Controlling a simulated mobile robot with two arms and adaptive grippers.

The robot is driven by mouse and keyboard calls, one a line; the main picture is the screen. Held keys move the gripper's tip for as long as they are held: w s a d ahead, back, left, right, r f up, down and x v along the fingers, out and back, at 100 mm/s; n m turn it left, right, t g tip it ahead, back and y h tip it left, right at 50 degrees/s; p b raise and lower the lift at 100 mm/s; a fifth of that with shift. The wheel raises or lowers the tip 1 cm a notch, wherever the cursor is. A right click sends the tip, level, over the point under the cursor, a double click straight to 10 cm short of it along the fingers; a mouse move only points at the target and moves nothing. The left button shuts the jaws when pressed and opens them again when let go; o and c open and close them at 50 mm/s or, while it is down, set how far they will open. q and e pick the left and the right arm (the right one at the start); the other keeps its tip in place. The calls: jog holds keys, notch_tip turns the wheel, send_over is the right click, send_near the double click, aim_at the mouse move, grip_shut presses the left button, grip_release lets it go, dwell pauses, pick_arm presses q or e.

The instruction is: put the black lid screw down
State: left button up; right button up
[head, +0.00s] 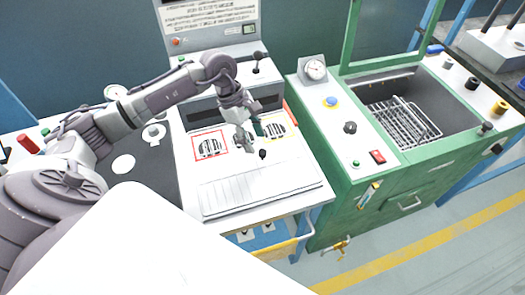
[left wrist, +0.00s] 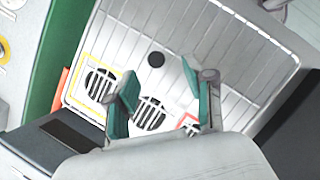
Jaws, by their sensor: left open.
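The black lid screw (head: 262,154) is a small dark knob on the pale ribbed bench top, in front of the yellow-framed round grille. It shows as a black disc (left wrist: 156,59) on the ribbed surface in the left wrist view. My left gripper (head: 252,142) is open and empty, just behind and above the screw. In the left wrist view its two green-padded fingers (left wrist: 157,78) are spread apart, and the screw shows between and just beyond their tips, not gripped. I cannot tell the exact height gap. My right gripper is not in view.
A red-framed grille (head: 209,146) and a yellow-framed grille (head: 274,127) lie behind the ribbed area. A green washing station (head: 350,185) with a wire basket (head: 402,120) stands to the right. The ribbed front area (head: 255,186) is clear.

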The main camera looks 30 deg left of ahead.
aim_at(262, 152)
pick_arm(q)
jog(key=shift+d+f, duration=0.15)
jog(key=shift+f, duration=0.2)
jog(key=x, duration=0.1)
jog(key=p+x, duration=0.1)
jog(key=x, duration=0.1)
jog(key=p+x, duration=0.1)
jog(key=x, duration=0.1)
jog(key=shift+w, duration=0.3)
jog(key=shift+f, duration=0.25)
jog(key=shift+c, duration=0.3)
grip_shut()
